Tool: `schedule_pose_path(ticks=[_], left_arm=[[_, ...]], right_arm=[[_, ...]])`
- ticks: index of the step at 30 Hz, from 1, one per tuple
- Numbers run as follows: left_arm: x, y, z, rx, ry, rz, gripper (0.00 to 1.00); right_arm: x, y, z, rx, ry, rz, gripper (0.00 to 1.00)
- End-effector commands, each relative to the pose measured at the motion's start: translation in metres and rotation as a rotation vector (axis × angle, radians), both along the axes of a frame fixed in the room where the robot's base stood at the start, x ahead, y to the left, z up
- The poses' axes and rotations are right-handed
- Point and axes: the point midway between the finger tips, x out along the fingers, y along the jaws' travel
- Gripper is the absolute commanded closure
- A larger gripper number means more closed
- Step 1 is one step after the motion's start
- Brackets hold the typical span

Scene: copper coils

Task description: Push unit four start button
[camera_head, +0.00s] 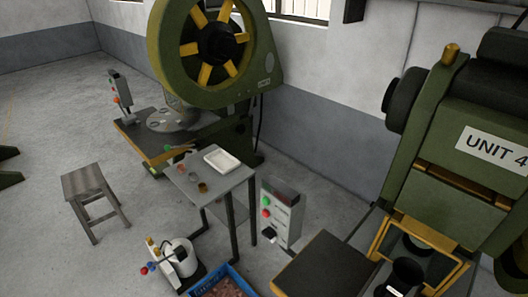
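The green machine marked UNIT 4 (493,150) stands at the right, its right side cut off by the picture edge. A grey control box (289,218) stands low to its left. On the box's left face sit a green button (267,201), a red button (266,213) just below it, and a black knob or switch (268,233) at the bottom. The labels beside them are too small to read. Neither of my grippers is in view, and nothing touches the buttons.
A small grey table (236,179) with a white tray (222,158) stands left of the box. A blue crate (240,284) and a pump-like device (180,257) are on the floor. A stool (84,181) and another green press (262,85) stand farther left. A dark plate (325,268) juts out front.

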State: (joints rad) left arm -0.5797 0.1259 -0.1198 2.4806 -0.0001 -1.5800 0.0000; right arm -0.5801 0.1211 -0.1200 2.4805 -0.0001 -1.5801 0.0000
Motion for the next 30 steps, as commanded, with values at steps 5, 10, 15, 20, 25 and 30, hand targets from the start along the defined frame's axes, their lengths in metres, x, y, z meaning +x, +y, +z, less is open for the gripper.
schedule_pose_path(ticks=[5, 10, 15, 20, 25, 30], left_arm=[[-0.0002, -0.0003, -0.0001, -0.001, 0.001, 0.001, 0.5], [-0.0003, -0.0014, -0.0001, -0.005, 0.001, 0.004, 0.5], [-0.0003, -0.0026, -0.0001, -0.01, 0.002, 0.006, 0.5], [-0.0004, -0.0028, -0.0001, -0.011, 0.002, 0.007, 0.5], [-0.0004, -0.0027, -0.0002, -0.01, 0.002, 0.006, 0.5], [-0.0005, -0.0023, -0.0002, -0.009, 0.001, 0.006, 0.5]], right_arm=[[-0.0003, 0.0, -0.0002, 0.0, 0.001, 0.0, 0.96], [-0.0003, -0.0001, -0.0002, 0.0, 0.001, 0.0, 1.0], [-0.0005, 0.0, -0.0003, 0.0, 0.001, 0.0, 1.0], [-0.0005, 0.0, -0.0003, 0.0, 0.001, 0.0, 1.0], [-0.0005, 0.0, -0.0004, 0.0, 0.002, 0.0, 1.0], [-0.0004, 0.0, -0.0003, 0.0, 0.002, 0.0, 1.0]])
